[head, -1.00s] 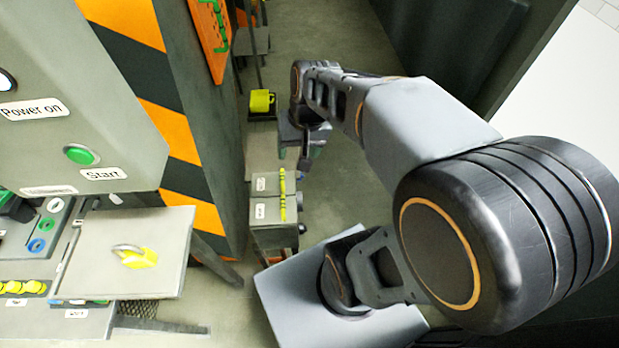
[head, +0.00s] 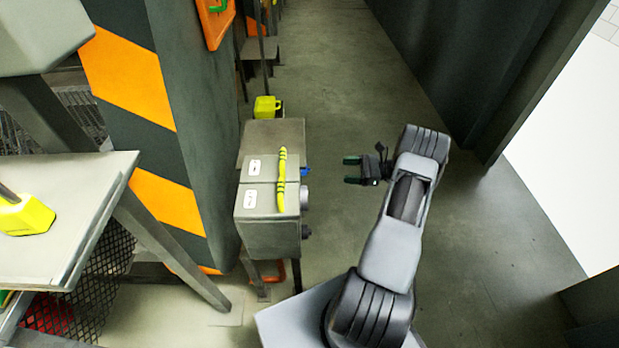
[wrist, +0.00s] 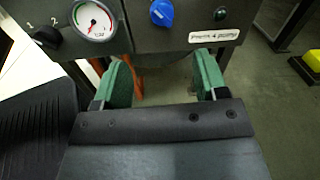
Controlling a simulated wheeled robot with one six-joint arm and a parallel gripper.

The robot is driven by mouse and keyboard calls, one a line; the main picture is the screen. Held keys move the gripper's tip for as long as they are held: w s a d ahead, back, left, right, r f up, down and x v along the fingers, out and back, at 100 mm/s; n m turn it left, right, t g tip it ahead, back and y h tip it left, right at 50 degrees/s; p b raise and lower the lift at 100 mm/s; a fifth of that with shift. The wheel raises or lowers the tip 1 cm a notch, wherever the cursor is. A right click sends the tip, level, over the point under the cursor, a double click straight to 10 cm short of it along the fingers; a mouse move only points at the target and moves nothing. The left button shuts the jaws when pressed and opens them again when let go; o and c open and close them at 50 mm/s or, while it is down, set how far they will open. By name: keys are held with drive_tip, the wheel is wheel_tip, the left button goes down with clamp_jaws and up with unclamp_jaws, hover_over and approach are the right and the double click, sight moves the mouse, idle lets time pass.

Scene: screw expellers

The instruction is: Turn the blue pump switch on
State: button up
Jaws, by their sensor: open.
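The blue pump switch (wrist: 162,12) is a round blue knob at the top middle of the wrist view, on the front of a grey control box (wrist: 140,40). Whether it is on or off is too small to tell. In the head view the switch (head: 306,171) shows as a small blue bit on the box's right side. My gripper (wrist: 164,62) is open and empty, its two green fingers pointing towards the box below the knob. In the head view my gripper (head: 350,170) is to the right of the box, apart from the switch.
A round gauge (wrist: 94,20) and a black knob (wrist: 45,38) are left of the switch. A green light or button (wrist: 221,13) and a label (wrist: 214,34) are right of it. A yellow block (head: 266,107) lies behind the box. The aisle floor (head: 330,70) is clear.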

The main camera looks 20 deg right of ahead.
drive_tip(key=b+x, duration=0.2)
drive_tip(key=x, duration=1.1)
drive_tip(key=shift+w+f+b, duration=0.2)
drive_tip(key=shift+b, duration=0.1)
drive_tip(key=c, duration=0.9)
